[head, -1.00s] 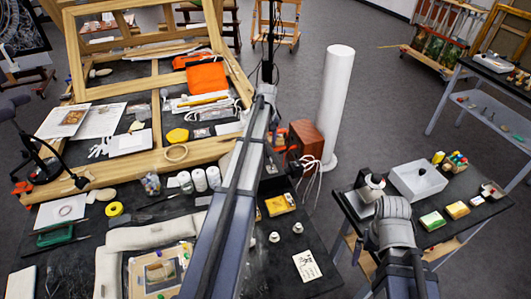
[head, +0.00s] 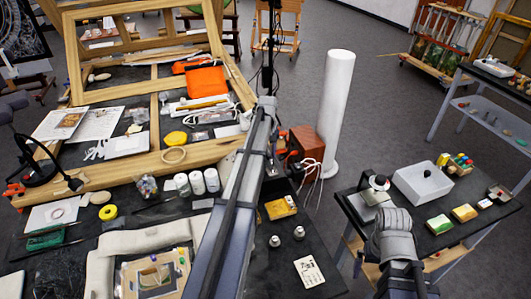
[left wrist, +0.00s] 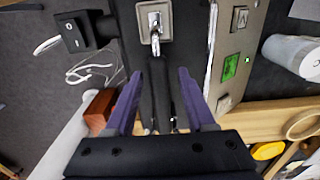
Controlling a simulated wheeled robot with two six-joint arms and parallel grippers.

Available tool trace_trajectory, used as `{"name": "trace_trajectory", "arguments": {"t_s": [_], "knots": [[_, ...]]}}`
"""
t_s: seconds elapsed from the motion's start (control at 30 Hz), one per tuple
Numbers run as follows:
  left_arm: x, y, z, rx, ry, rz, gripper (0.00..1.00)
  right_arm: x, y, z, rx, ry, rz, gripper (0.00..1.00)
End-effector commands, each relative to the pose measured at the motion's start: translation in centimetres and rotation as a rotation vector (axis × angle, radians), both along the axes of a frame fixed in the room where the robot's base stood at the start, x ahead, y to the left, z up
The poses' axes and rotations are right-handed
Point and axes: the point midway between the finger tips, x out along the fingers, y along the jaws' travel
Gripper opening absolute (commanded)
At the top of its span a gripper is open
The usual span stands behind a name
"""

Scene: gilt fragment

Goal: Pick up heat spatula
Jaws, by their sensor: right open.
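In the left wrist view, my left gripper (left wrist: 160,73) has its purple fingers apart. A slim black handle (left wrist: 160,98), which looks like the heat spatula's, runs between them; I see no clear contact. A metal fitting (left wrist: 155,25) lies beyond the fingertips, by the dark box. Beside it is a pale control panel (left wrist: 230,62) with a green display. In the head view my long left arm hides the left gripper and most of this spot. My right gripper's fingers are hidden beyond my right wrist, over the right table.
A red-brown wooden box (head: 305,142) and a tall white cylinder (head: 336,115) stand right of my left arm. White jars (head: 197,181) stand left of it. The right table holds a white box (head: 423,184) and small coloured blocks. Cables hang by the wooden box.

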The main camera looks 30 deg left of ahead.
Motion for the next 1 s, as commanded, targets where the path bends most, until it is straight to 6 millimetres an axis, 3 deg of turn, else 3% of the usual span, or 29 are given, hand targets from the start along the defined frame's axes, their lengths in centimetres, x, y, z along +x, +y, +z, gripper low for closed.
{"name": "trace_trajectory", "arguments": {"t_s": [0.07, 0.47, 1.0], "knots": [[0.0, 0.01, 0.0, 0.0, 0.0, 0.0, 0.44, 0.0, 0.0, 0.0, 0.0, 0.0, 0.0, 1.0], [0.01, 0.01, 0.0, 0.0, 0.0, 0.0, 0.0, 0.0, 0.0, 0.0, 0.0, 0.0, 0.0, 1.0], [0.01, 0.01, 0.01, 0.0, 0.0, 0.0, 0.0, 0.0, 0.0, 0.01, 0.0, 0.0, 0.0, 1.0]]}}
